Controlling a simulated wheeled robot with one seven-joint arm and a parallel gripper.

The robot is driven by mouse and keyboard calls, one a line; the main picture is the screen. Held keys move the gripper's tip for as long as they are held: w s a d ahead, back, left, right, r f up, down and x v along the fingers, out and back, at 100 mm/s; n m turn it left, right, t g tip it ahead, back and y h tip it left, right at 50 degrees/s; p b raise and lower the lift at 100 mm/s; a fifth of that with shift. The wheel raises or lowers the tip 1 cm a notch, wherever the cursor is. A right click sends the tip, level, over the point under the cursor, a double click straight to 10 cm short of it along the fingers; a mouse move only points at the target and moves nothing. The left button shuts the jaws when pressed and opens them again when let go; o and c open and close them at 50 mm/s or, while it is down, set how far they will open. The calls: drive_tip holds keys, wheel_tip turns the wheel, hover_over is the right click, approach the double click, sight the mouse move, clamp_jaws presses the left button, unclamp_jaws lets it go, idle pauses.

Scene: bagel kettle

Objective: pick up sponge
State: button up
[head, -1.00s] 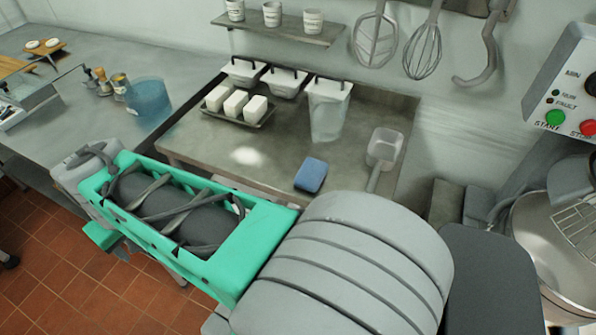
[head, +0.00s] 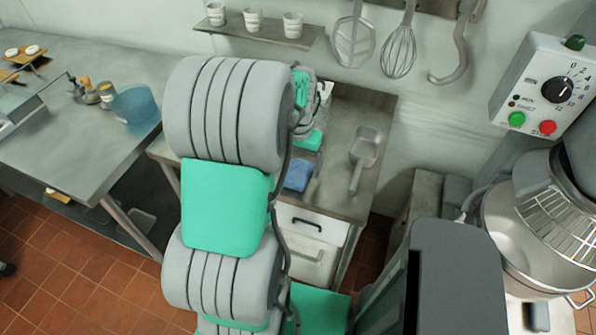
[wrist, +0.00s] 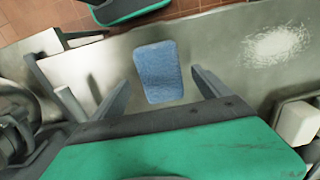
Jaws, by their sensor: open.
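The blue sponge (head: 298,174) lies flat on the metal table (head: 345,205), near its front edge. In the wrist view the sponge (wrist: 158,72) lies ahead of my gripper (wrist: 160,92), between the lines of its two spread fingers. My gripper is open and empty. No finger is seen touching the sponge, and the height above it is hard to judge. In the head view my arm hides much of the table and most of the gripper.
A metal scoop (head: 364,155) lies on the table right of the sponge. White blocks (wrist: 297,123) stand at the right in the wrist view. A blue tub (head: 136,104) is on the left counter. A mixer (head: 540,215) stands at the right.

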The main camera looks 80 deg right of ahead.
wheel_tip(320, 180, down, 2)
drive_tip(key=shift+f, duration=0.25)
drive_tip(key=shift+c, duration=0.4)
drive_tip(key=c, duration=1.4)
